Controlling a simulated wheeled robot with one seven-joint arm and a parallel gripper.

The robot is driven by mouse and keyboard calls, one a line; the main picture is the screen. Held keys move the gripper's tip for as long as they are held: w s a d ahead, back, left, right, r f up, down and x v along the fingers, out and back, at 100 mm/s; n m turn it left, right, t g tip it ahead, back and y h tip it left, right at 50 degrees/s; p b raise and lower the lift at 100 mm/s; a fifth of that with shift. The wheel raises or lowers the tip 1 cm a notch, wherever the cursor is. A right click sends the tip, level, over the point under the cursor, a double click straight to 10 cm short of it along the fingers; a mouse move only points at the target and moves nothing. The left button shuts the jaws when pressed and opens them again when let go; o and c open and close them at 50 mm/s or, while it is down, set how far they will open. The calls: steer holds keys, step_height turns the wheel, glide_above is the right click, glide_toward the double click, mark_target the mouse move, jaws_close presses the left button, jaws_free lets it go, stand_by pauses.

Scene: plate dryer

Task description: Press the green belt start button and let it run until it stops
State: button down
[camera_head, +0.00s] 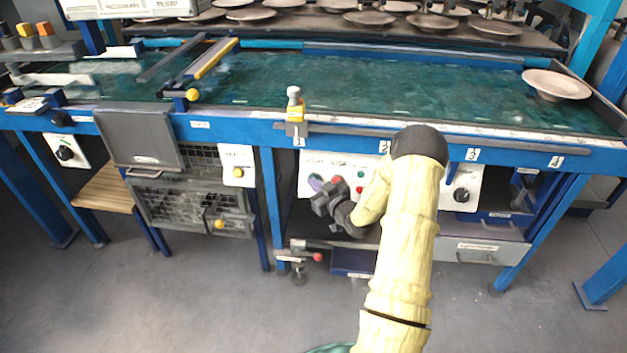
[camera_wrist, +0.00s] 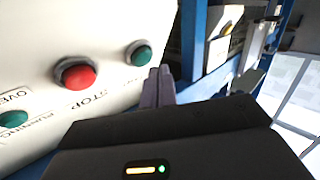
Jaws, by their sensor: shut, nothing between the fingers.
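The white control panel (camera_head: 310,160) under the belt's front edge carries the START and STOP labels. In the wrist view, the green start button (camera_wrist: 139,54) sits beside the red STOP button (camera_wrist: 76,73), and a green running light (camera_wrist: 13,119) is at the left. My gripper (camera_head: 320,198) is in front of the panel, shut and empty. In the wrist view its fingertips (camera_wrist: 160,78) are just right of the green button; I cannot tell whether they touch it. The green belt (camera_head: 400,85) bears a pale plate (camera_head: 556,85) at its right end.
A grey-lidded wire basket (camera_head: 185,205) is at the left and a grey drawer (camera_head: 480,251) at the right. A red-knobbed clamp (camera_head: 300,257) is below my gripper. Another knob panel (camera_head: 462,190) is right of my arm. The floor in front is clear.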

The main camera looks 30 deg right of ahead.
steer(key=shift+w, duration=0.1)
stand_by(0.7)
steer(key=shift+w+d+f, duration=0.2)
